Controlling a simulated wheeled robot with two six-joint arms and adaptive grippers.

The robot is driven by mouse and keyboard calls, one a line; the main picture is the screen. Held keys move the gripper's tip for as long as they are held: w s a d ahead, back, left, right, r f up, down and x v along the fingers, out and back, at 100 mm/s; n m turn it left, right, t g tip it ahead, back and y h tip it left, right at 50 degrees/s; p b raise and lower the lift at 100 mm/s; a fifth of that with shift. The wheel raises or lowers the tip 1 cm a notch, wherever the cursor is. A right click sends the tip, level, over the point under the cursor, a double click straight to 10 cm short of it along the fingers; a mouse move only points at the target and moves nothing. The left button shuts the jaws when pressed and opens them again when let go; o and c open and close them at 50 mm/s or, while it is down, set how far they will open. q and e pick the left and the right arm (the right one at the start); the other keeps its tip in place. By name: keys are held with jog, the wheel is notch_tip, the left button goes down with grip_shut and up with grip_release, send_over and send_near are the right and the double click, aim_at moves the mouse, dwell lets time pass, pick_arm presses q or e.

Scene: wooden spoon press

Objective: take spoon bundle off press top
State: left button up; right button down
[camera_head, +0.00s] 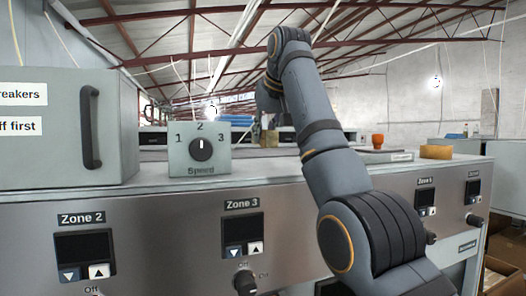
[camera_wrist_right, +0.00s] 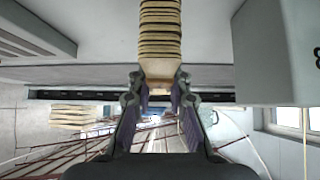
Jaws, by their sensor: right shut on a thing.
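My right arm rises from the lower right and bends down beyond the counter, so its gripper is small and far off in the head view. The right wrist view shows my right gripper (camera_wrist_right: 158,88) shut on the spoon bundle (camera_wrist_right: 160,40), a banded stack of thin pale wooden pieces. The bundle runs from between the fingers to the top edge of that view. In the head view a small tan patch (camera_head: 270,138) shows under the arm's end; I cannot tell its exact edges. The press top is mostly hidden behind the front panel and arm. My left gripper is not in view.
A speed dial box (camera_head: 200,153) stands left of the arm, beside a grey cabinet (camera_head: 68,130). An orange thing (camera_head: 378,141) and a yellow block (camera_head: 436,152) sit to the right. The wrist view also shows another wooden stack (camera_wrist_right: 70,115) at left.

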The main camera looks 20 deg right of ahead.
jog(key=v, duration=0.3)
jog(key=shift+s+a+r, duration=0.1)
jog(key=shift+a+r, duration=0.2)
jog(key=shift+r, duration=0.15)
jog(key=s+a+r+b, duration=0.2)
jog(key=s+r, duration=0.2)
jog(key=s, duration=0.5)
jog(key=shift+s+a, duration=0.15)
jog(key=shift+s, duration=0.2)
